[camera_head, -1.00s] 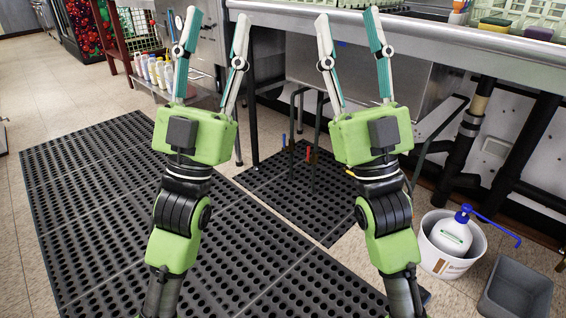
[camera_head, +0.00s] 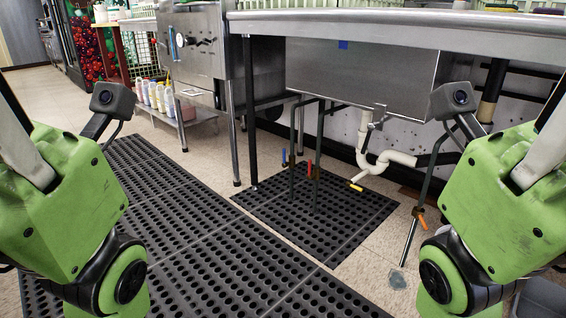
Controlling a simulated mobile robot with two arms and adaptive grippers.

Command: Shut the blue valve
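The blue valve handle (camera_head: 284,157) is a small upright lever low under the sink, beside a dark vertical pipe. It stands left of a red handle (camera_head: 309,168). My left gripper (camera_head: 62,200) is at the left edge, with its green body and part of a pale finger in view. My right gripper (camera_head: 505,200) is likewise at the right edge. The fingertips of both are out of frame, so their opening is hidden. Both grippers are well apart from the valve.
A yellow handle (camera_head: 356,187) and an orange handle (camera_head: 421,220) are farther right. A white drain pipe (camera_head: 385,160) hangs below the steel sink (camera_head: 350,75). A steel leg (camera_head: 249,115) stands left of the valves. The black floor mat (camera_head: 215,240) is clear in front.

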